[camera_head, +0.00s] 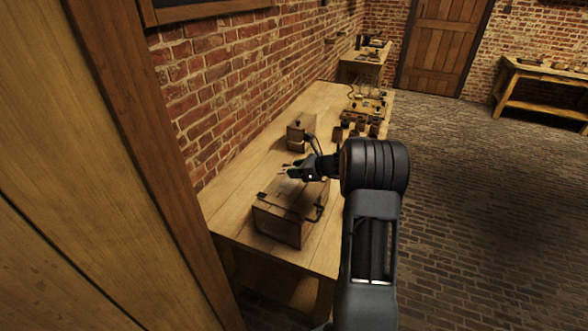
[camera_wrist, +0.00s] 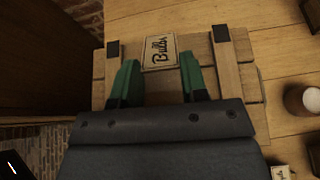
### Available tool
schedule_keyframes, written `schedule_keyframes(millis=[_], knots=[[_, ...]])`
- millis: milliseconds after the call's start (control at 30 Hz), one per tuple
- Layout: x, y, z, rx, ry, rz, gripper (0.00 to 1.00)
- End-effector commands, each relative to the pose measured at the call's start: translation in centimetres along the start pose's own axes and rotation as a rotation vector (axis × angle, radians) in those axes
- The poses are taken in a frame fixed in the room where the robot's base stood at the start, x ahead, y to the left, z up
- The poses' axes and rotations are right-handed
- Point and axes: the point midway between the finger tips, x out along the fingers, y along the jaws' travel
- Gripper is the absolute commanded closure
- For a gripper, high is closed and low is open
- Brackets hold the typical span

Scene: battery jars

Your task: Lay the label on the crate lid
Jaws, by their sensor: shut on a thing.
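The label (camera_wrist: 160,53) is a small pale card with dark lettering. I cannot tell whether the label touches the lid. In the head view the wooden crate (camera_head: 280,226) stands on the near end of the bench, and my gripper (camera_head: 290,171) is above its far side. The label is too small to make out there.
The long bench (camera_head: 235,222) runs along the brick wall. A smaller wooden box (camera_head: 298,135) stands beyond the gripper. Several jars (camera_head: 360,126) and apparatus stand farther along. A pale round jar (camera_wrist: 302,100) is right of the crate in the wrist view.

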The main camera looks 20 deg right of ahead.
Motion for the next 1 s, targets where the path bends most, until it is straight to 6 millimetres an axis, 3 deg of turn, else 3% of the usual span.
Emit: schedule_keyframes(millis=[500,1000], knots=[[2.1,0.1,-4.1,-0.001,0.001,0.003,0.81],[2.5,0.1,-4.8,-0.001,0.0,0.003,0.81]])
